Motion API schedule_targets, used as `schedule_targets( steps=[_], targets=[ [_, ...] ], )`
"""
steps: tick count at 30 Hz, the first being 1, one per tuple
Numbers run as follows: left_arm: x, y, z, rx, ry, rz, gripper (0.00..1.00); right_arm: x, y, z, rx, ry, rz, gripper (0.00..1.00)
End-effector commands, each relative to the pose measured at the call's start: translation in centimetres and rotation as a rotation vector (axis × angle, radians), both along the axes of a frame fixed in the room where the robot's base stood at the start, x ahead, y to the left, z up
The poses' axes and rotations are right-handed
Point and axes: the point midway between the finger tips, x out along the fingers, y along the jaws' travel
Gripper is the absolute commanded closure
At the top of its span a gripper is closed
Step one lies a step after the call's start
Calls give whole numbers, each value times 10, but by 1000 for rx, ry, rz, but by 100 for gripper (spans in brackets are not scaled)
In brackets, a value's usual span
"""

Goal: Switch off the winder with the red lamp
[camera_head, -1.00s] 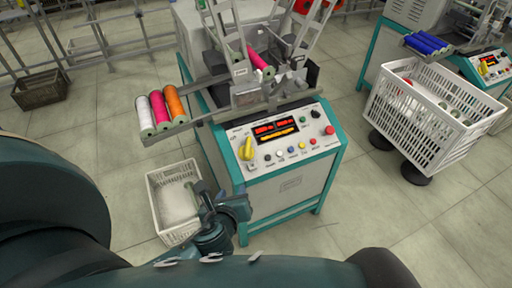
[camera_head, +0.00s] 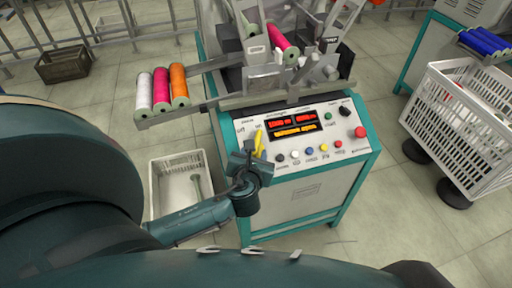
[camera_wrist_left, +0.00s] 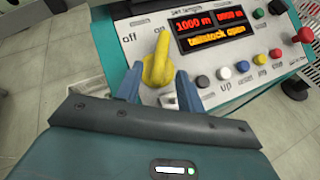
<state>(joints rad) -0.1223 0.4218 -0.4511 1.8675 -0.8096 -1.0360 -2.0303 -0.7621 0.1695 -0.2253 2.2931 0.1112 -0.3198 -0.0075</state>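The winder (camera_head: 300,200) with teal edges stands in front of me. Its panel has a yellow rotary knob (camera_head: 260,140) at the left, with "off" and "on" labels. In the left wrist view the knob (camera_wrist_left: 158,65) points up toward "on". The display (camera_wrist_left: 210,32) is lit, reading "1000 m" and an orange line like "tailstock open". My left gripper (camera_head: 252,160) is at the knob. In the left wrist view its fingers (camera_wrist_left: 158,84) are apart, one on each side of the knob's lower end; contact is unclear. No red lamp on the winder is visible. My right gripper is out of view.
A red button (camera_head: 360,132) and several smaller buttons lie right of the knob. White, pink and orange bobbins (camera_head: 161,90) sit on a holder above left. A white basket (camera_head: 160,190) stands below left. A white crate (camera_head: 460,125) and another winder (camera_head: 440,50) stand right.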

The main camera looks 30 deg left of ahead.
Motion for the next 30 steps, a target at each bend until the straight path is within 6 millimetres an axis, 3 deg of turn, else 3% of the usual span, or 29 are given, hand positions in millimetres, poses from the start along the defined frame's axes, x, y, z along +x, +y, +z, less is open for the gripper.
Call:
schedule_targets(
  steps=[3,9,20,30],
  targets=[
    [19,10,-10,1,-2,2,62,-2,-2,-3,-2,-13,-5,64],
    [38,19,-18,0,-1,0,62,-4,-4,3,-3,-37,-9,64],
    [42,21,-19,-1,1,-1,62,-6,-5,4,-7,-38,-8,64],
    [42,21,-19,-1,1,-1,88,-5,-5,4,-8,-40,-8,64]
  ],
)
